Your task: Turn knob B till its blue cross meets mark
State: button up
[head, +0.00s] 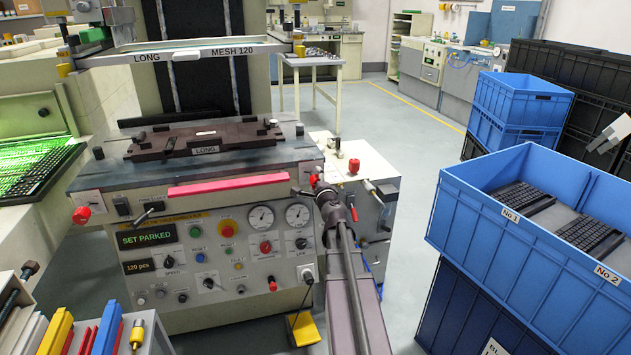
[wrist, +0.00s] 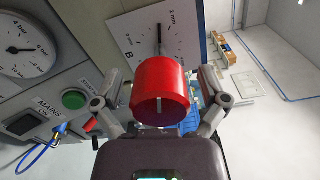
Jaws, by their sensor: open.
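A red round knob (wrist: 160,92) with a short white line on its near face fills the middle of the wrist view. Behind it is a white scale plate (wrist: 143,32) marked B, with ticks and "2 mm". My gripper (wrist: 160,82) is open, with one finger on each side of the knob; I cannot tell whether either touches it. No blue cross shows on the visible part of the knob, and the knob hides part of the plate. In the head view my gripper (head: 325,188) is at the right end of the printing machine (head: 212,255), and largely covers the spot there.
In the wrist view a pressure gauge (wrist: 27,48) and a green button (wrist: 74,99) are left of the knob. In the head view another red knob (head: 354,166) is close right of my gripper. A blue crate (head: 465,210) with keyboards stands further right.

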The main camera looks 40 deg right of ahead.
jog(key=shift+s, duration=0.15)
jog(key=v, duration=0.7)
dwell(0.3)
jog(key=shift+s+a, duration=0.1)
dwell(0.3)
jog(key=w+a+f+n+g+y, duration=0.1)
jog(key=a+f+n+g+y, duration=0.25)
jog(key=a, duration=0.55)
jog(key=a+f+n+g+y, duration=0.1)
jog(key=a+f+n+y, duration=0.25)
jog(key=a+n, duration=0.45)
jog(key=w+a+f+n+g+y, duration=0.1)
jog(key=a+f+n+g+y, duration=0.2)
jog(key=a, duration=0.7)
jog(key=s+a+f+n+g+h, duration=0.2)
jog(key=s+a+f+n+g, duration=0.25)
jog(key=s, duration=0.25)
jog(key=s+a+f+n+g+h, duration=0.2)
jog(key=s+a+f+n+g, duration=0.1)
jog(key=s+a+n+g, duration=0.3)
notch_tip(320, 180, up, 29)
jog(key=d+t+p, duration=0.1)
jog(key=p, duration=2.9)
jog(key=shift+s, duration=0.45)
